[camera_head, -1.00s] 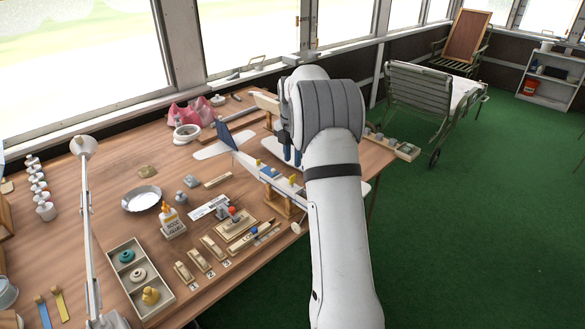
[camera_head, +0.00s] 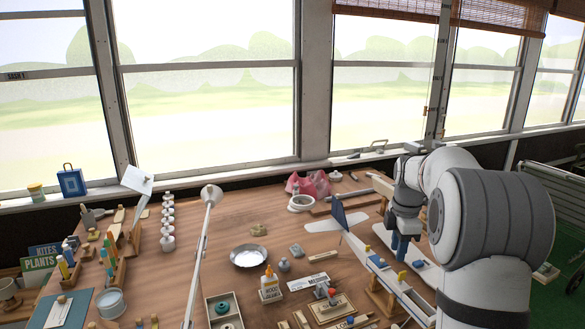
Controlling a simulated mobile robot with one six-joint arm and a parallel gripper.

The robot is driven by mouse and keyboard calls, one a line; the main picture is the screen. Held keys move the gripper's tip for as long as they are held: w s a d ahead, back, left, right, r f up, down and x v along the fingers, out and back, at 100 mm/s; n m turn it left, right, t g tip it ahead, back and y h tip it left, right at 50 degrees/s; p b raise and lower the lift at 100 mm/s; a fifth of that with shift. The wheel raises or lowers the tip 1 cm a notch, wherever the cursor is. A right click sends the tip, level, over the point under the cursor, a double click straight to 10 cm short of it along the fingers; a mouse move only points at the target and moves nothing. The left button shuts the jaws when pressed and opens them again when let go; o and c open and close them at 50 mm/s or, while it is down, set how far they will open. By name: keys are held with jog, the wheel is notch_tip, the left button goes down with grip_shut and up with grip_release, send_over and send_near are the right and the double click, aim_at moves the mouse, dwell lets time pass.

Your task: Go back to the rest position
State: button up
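My arm reaches in from the right in the head view. My gripper (camera_head: 401,244) points down at the right part of the wooden workbench (camera_head: 150,285), over or beside a model plane (camera_head: 372,258) on a wooden stand. Blue-grey fingertips show under the dark wrist. The arm and the plane crowd the view there, so I cannot tell the finger gap or whether anything is between them.
A desk lamp (camera_head: 203,245) stands tall in the front middle. A glue bottle (camera_head: 269,284), a metal dish (camera_head: 248,256), a parts tray (camera_head: 222,309) and a pink bag (camera_head: 308,184) are on the bench. Windows line the back. A green lounger (camera_head: 555,185) is at right.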

jog(key=s+a+r+m+t, duration=0.1)
jog(key=s+a+r+m, duration=0.1)
jog(key=s+a+m, duration=0.45)
jog(key=s+a+r+m, duration=0.2)
jog(key=s+a+m, duration=0.1)
jog(key=s, duration=0.7)
jog(key=s+a+f+m, duration=0.2)
jog(key=s+m, duration=0.2)
jog(key=s, duration=0.2)
jog(key=s+a+f+m+t, duration=0.1)
jog(key=s+a+f+m, duration=0.1)
jog(key=s+m, duration=0.2)
jog(key=s, duration=0.3)
jog(key=shift+s+f, duration=0.2)
jog(key=shift+f, duration=0.2)
